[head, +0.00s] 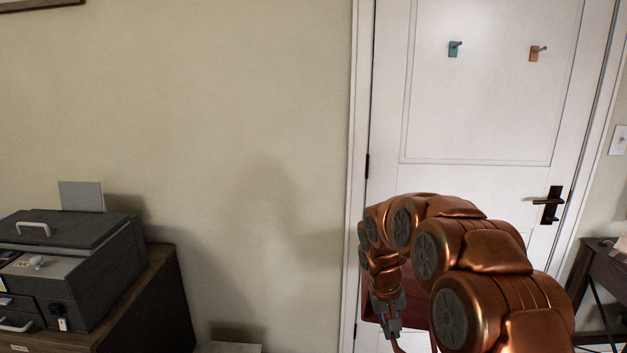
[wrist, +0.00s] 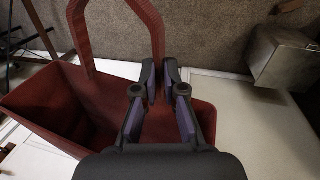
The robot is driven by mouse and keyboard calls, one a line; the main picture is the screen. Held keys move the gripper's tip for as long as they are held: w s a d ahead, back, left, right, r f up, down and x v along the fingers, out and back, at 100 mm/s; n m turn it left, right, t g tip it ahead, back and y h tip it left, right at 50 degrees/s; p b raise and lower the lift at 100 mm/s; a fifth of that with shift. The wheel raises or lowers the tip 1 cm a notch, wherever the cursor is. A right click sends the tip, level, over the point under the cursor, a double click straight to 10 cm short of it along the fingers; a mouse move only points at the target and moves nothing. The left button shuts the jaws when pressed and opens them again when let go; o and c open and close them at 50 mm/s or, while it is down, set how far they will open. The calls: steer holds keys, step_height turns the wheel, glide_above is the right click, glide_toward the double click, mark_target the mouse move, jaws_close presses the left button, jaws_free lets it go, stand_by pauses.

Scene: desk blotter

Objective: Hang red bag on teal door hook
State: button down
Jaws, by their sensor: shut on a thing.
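The teal hook (head: 454,48) is mounted high on the white door (head: 480,110), left of an orange hook (head: 536,53). My gripper (head: 386,318) is low in front of the door, well below the teal hook and to its left. It is shut on the red bag (head: 417,308), which is mostly hidden behind my arm in the head view. In the wrist view, my gripper (wrist: 159,80) has its fingers closed by the strap side of the red bag (wrist: 45,105). A looped strap rises above the open bag. The exact grip point is partly hidden.
A black door handle (head: 550,205) is at the door's right. A dark case (head: 75,260) sits on a wooden cabinet (head: 150,310) at left. A dark desk (head: 600,275) stands at right. In the wrist view, a grey metal box (wrist: 285,58) is at upper right.

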steer(key=r+p, duration=0.2)
steer(key=p, duration=0.1)
steer(key=r+p, duration=0.1)
steer(key=r, duration=0.1)
steer(key=shift+s, duration=0.25)
steer(key=r+p, duration=0.1)
steer(key=p, duration=0.1)
steer(key=r+p, duration=0.1)
steer(key=p, duration=0.1)
steer(key=shift+s, duration=0.4)
steer(key=shift+d, duration=0.1)
